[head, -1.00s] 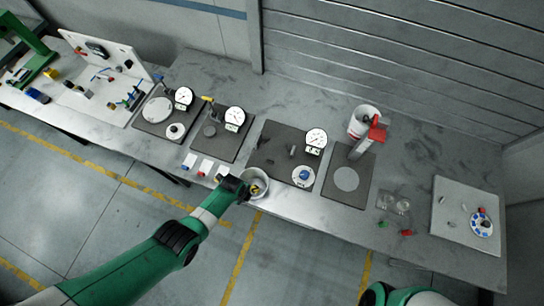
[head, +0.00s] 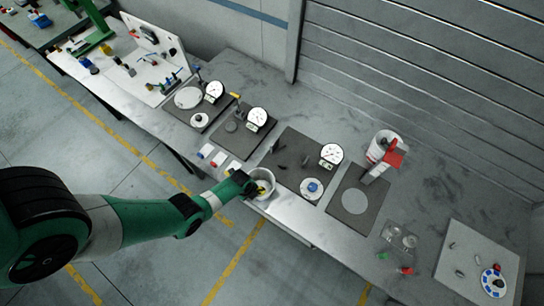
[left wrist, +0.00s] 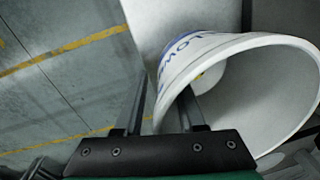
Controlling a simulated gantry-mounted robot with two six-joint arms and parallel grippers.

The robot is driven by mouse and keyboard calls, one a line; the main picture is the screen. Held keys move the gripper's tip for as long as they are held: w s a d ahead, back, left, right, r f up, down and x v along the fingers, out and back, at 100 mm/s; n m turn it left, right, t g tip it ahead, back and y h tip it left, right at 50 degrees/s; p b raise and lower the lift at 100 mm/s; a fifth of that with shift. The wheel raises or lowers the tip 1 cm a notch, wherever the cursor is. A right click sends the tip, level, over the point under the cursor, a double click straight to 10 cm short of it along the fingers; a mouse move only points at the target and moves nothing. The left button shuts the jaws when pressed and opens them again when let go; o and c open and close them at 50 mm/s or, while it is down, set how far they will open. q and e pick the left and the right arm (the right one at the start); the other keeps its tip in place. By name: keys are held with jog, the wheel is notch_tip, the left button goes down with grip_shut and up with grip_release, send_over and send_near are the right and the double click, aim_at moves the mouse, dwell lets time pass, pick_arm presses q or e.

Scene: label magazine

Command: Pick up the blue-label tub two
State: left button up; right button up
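A white tub (head: 263,183) stands at the front edge of the bench in the head view, with something yellow showing inside its mouth. In the left wrist view the tub (left wrist: 234,85) is large and close, with blue lettering on its outer side. My left gripper (head: 249,184) is at the tub's left side. In the left wrist view the fingers of this gripper (left wrist: 165,105) are apart, one outside the tub and one within its mouth, with the wall between them. A gap seems to show around the wall. My right gripper is out of view.
Small label pieces (head: 206,151) lie left of the tub. A dark mat with a dial gauge (head: 331,154) and a blue-centred reel (head: 311,188) lies to the right. A white canister with a red part (head: 385,147) stands further back. Open floor lies in front of the bench.

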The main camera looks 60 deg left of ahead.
pick_arm(q)
jog(key=shift+a+f, duration=0.1)
jog(key=shift+f, duration=0.5)
jog(key=shift+r, duration=0.15)
jog(key=shift+c, duration=0.3)
grip_shut()
dwell(0.5)
